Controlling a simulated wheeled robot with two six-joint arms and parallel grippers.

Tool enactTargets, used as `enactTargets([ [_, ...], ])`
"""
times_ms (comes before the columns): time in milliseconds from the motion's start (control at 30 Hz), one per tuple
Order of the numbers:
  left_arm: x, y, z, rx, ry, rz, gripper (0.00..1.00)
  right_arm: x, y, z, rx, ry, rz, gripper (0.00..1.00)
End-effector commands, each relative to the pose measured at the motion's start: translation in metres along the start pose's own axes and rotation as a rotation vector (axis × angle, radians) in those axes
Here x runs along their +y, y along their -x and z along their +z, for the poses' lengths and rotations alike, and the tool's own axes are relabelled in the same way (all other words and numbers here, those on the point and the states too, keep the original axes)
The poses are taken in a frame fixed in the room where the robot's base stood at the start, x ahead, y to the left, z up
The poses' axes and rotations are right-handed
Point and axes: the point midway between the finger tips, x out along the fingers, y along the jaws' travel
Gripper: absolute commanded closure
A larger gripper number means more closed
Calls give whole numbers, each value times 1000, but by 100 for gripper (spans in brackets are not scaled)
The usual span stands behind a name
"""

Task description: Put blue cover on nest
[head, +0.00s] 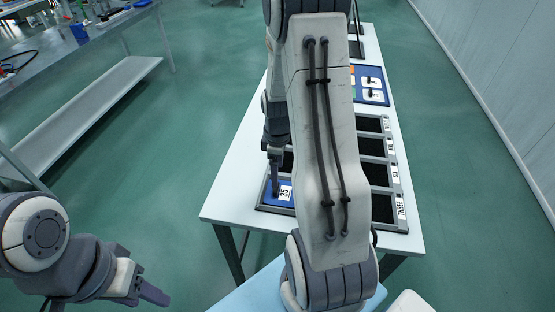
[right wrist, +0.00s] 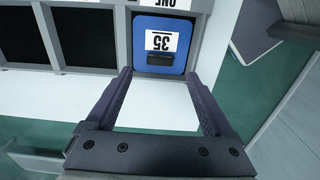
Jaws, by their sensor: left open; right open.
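A blue cover (head: 285,203) with a white "35" label lies in the near-left compartment of the grey panel on the white table. In the right wrist view the same cover (right wrist: 146,29) shows its dark handle, with a "ONE" label beside it. My right gripper (right wrist: 158,72) is open, its fingers either side of the cover's near edge with nothing between them. In the head view my right gripper (head: 275,168) is over this cover, and my right arm hides the panel's middle. Dark empty nests (head: 383,208) show on the right, one labelled "THREE". My left gripper (head: 148,283) is open and empty, away from the table.
Further back on the table is a blue piece (head: 372,84) with white labels and dark handles. The white table (head: 226,190) is bare along its left edge. A grey bench (head: 90,45) with small items stands at the left, with open green floor between.

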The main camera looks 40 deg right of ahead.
Motion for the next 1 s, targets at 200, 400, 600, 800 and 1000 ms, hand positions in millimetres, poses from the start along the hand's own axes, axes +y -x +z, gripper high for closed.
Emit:
enactTargets([
  [200,0,-2,0,0,0,0,50,1,39,0,1,0,4,13],
  [400,0,-3,0,0,0,0,50,0,52,0,0,0,0,13],
  [600,0,-3,0,0,0,0,50,-7,57,-8,2,4,1,13],
  [800,0,-3,0,0,0,0,50,-82,90,-71,23,4,6,13],
  [1000,0,-3,0,0,0,0,50,-213,126,-104,51,-17,-16,13],
])
